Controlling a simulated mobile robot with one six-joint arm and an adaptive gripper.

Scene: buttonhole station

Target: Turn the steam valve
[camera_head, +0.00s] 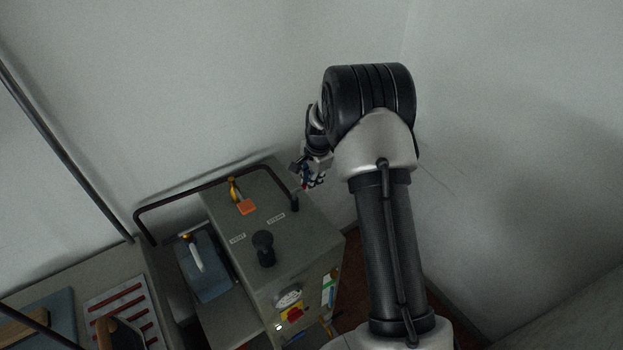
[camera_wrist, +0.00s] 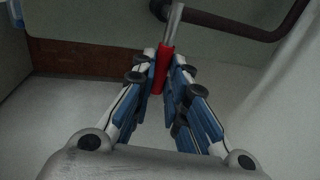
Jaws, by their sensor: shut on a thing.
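The steam valve's lever shows in the wrist view as a red grip (camera_wrist: 161,66) on a bare metal rod (camera_wrist: 174,22). The rod runs up towards a dark pipe (camera_wrist: 225,27). My gripper (camera_wrist: 164,76) is shut on the red grip, with blue-and-white fingers on both sides of it. In the head view my gripper (camera_head: 313,178) is at the back right edge of the grey cabinet (camera_head: 285,240), beside the end of the dark pipe (camera_head: 277,180). The lever cannot be made out clearly there.
A black knob (camera_head: 264,247) and an orange tag (camera_head: 247,207) are on the cabinet top. An iron (camera_head: 194,254) is left of the cabinet. A gauge (camera_head: 288,298) and a red-and-yellow switch (camera_head: 293,314) are on its front. Walls stand close behind and to the right.

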